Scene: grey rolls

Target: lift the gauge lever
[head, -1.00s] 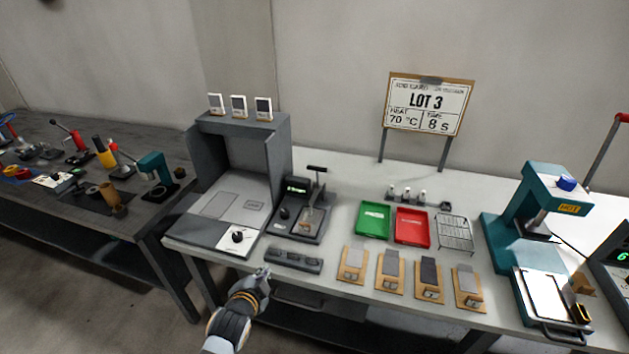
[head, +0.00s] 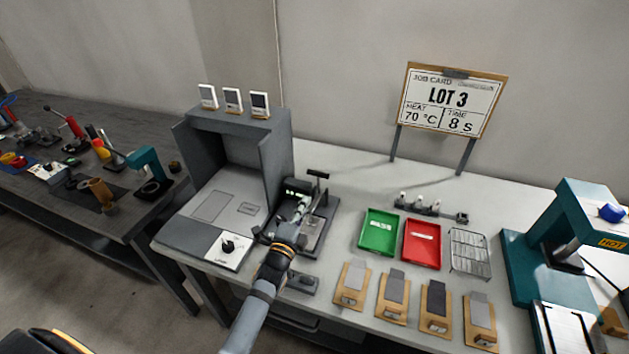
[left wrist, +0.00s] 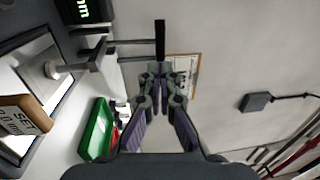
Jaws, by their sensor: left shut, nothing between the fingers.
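The gauge (head: 322,226) is a dark grey device with a lit display, at the back middle of the bench. Its lever (head: 318,175) ends in a black crossbar handle, which also shows in the left wrist view (left wrist: 160,38). My left gripper (head: 297,212) reaches over the front of the gauge. In the left wrist view, the left gripper's fingers (left wrist: 162,75) are together and empty, pointing at the handle's end. Whether they touch it I cannot tell. My arm hides part of the gauge. My right gripper is not in view.
A grey booth (head: 233,125) stands left of the gauge. Green (head: 380,232) and red (head: 422,243) trays, a wire rack (head: 470,253) and several sample blocks (head: 394,298) lie to the right. A teal press (head: 575,225) stands far right.

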